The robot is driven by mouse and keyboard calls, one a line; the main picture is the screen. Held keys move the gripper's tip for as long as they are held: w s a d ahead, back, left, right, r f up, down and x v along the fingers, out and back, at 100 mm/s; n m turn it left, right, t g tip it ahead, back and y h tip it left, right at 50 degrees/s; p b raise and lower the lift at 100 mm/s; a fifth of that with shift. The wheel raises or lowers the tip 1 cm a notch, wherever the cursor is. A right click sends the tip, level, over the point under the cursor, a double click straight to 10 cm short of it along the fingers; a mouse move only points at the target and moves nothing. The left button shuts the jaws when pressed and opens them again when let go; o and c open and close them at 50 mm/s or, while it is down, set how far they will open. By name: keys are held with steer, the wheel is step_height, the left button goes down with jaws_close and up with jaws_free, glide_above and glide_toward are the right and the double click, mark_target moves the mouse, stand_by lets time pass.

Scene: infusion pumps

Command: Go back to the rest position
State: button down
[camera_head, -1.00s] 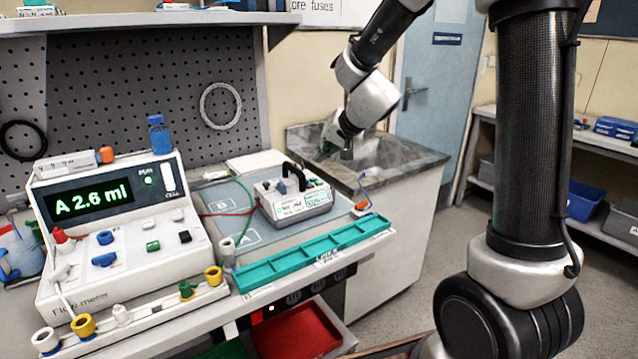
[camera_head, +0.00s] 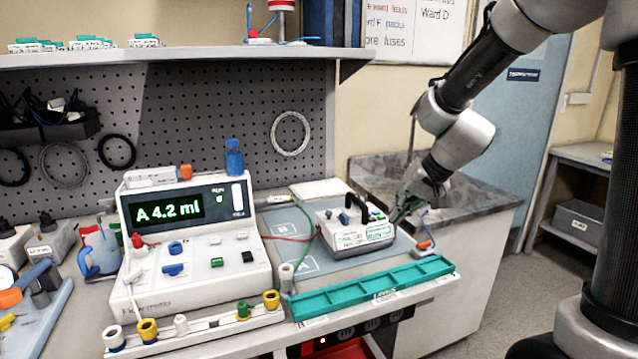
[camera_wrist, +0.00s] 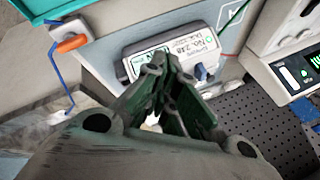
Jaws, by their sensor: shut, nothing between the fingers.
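My gripper (camera_head: 397,217) is at the right end of the infusion pump, with its dark green fingers together and nothing visible between them. In the wrist view its fingertips (camera_wrist: 165,62) overlap the pump's near edge; I cannot tell whether they touch it. The white pump (camera_head: 345,238) stands upright on the blue-grey mat (camera_head: 292,262), its black handle up and a small lit screen on its front. It also shows in the wrist view (camera_wrist: 200,38).
The flow meter (camera_head: 210,275) reads "A 4.2 ml" at the left. A teal divided tray (camera_head: 375,290) lines the bench's front edge. An orange clip with a blue wire (camera_head: 425,245) is right of the pump. A sink counter (camera_head: 480,205) stands behind.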

steer(key=s+d+r+n+h, duration=0.1)
steer(key=s+d+r, duration=0.2)
steer(key=s, duration=0.5)
steer(key=s+d+r+h, duration=0.2)
steer(key=s+d+r, duration=0.1)
steer(key=s+d, duration=0.3)
steer(key=s+d+r+n+h, duration=0.1)
steer(key=s+d+r, duration=0.2)
steer(key=s, duration=0.8)
steer(key=shift+d+n, duration=0.3)
steer(key=shift+d, duration=0.6)
